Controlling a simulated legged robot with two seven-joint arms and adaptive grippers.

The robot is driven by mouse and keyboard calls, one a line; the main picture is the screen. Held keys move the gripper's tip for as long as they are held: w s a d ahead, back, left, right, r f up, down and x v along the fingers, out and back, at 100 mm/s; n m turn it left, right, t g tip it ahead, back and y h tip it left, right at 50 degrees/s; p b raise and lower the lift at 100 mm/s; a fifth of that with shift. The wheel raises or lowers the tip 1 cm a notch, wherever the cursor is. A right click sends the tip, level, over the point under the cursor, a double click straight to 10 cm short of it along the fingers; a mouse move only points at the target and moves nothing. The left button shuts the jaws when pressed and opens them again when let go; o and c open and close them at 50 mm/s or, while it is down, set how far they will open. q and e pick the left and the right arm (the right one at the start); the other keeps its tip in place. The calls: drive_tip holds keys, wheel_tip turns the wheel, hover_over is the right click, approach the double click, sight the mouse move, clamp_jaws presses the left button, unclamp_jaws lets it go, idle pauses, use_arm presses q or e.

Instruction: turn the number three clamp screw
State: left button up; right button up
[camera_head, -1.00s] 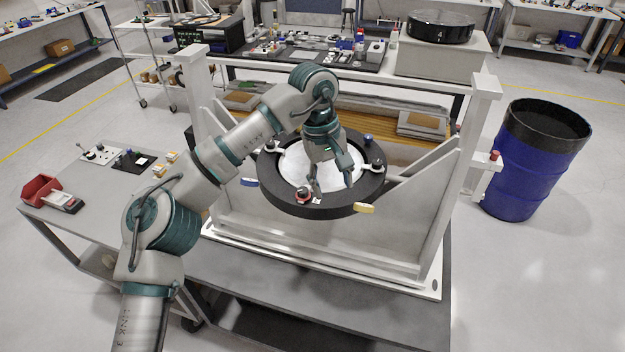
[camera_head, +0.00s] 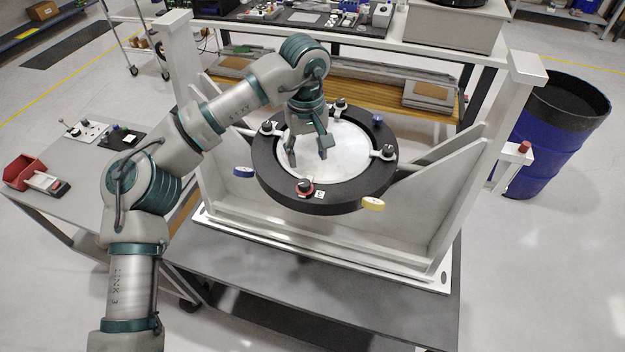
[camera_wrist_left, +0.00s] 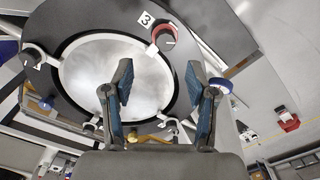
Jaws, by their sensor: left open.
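The number three clamp screw is a red-collared dark knob (camera_head: 304,187) on the near rim of the black ring (camera_head: 345,201). A small white label (camera_head: 319,194) sits beside it; the wrist view shows the label "3" (camera_wrist_left: 146,18) next to the red knob (camera_wrist_left: 165,35). The ring holds a round silvery mirror (camera_head: 345,150). My left gripper (camera_head: 308,153) is open and empty over the mirror, behind the knob and apart from it. In the wrist view the knob lies beyond the open fingertips (camera_wrist_left: 160,68). My right gripper is out of view.
Other dark clamp knobs (camera_head: 388,152) sit around the ring, with blue (camera_head: 243,172) and yellow (camera_head: 373,204) tabs. White frame posts (camera_head: 515,100) flank it. A side table (camera_head: 90,180) with a red bin stands left; a blue drum (camera_head: 545,140) stands right.

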sight(304, 182)
use_arm(q)
drive_tip(key=a+f, duration=0.1)
drive_tip(key=f, duration=0.1)
drive_tip(key=a+f, duration=0.1)
drive_tip(key=f, duration=0.1)
drive_tip(key=a+f, duration=0.1)
drive_tip(key=f, duration=0.2)
drive_tip(key=shift+w+f, duration=0.1)
drive_tip(key=shift+w, duration=0.1)
drive_tip(key=shift+s+d+f, duration=0.15)
drive_tip(key=shift+d+f, duration=0.6)
drive_tip(key=shift+d, duration=0.05)
drive_tip(key=shift+d+f, duration=0.15)
drive_tip(key=shift+d, duration=0.9)
drive_tip(key=shift+o, duration=0.3)
drive_tip(key=shift+a, duration=0.45)
drive_tip(key=c, duration=0.4)
drive_tip(key=shift+a, duration=0.6)
clamp_jaws()
drive_tip(key=shift+d, duration=0.25)
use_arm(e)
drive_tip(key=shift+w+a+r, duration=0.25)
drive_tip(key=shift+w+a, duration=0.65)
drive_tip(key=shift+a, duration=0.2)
